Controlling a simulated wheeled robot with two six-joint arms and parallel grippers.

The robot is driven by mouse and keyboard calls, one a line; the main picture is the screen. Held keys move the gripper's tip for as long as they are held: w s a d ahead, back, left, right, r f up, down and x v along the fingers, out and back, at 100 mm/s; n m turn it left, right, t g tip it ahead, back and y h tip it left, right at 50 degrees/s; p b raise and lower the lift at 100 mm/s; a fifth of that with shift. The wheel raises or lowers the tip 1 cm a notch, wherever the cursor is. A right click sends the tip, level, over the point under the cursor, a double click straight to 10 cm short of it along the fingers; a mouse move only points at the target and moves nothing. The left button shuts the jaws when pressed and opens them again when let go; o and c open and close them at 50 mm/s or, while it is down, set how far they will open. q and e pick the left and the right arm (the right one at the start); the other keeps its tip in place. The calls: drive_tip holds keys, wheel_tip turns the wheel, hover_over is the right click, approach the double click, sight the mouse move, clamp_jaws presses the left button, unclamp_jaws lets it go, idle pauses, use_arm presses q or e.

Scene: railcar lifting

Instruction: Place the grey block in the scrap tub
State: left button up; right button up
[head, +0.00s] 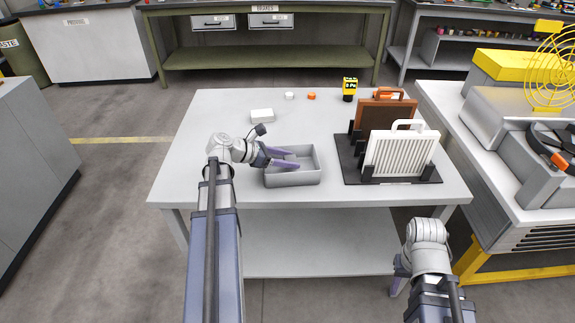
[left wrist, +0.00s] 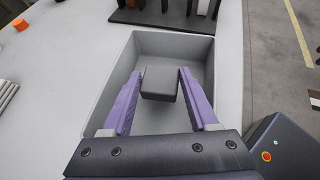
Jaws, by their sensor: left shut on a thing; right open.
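The scrap tub is a grey open tray (head: 293,180) near the table's front edge; its far wall also shows in the left wrist view (left wrist: 182,43). My left gripper (head: 284,158) reaches into the tub's opening from the left. In the left wrist view, the grey block (left wrist: 160,82) sits between the purple fingers of my left gripper (left wrist: 158,80), inside the tub's outline. The gripper is shut on it. I cannot tell whether the block touches the tub floor. My right gripper (head: 398,282) is open, low in front of the table, partly hidden.
A black rack (head: 347,176) with a white ribbed panel (head: 400,155) and a brown panel (head: 376,115) stands right of the tub. A white block (head: 262,116), an orange piece (head: 311,96) and a yellow device (head: 349,88) lie further back. The table's left side is clear.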

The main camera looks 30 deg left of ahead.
use_arm(q)
drive_tip(key=shift+f+b, duration=0.55)
drive_tip(key=shift+f, duration=0.05)
drive_tip(key=o, duration=1.3)
drive_tip(key=shift+o, duration=0.2)
drive_tip(key=shift+r, duration=0.1)
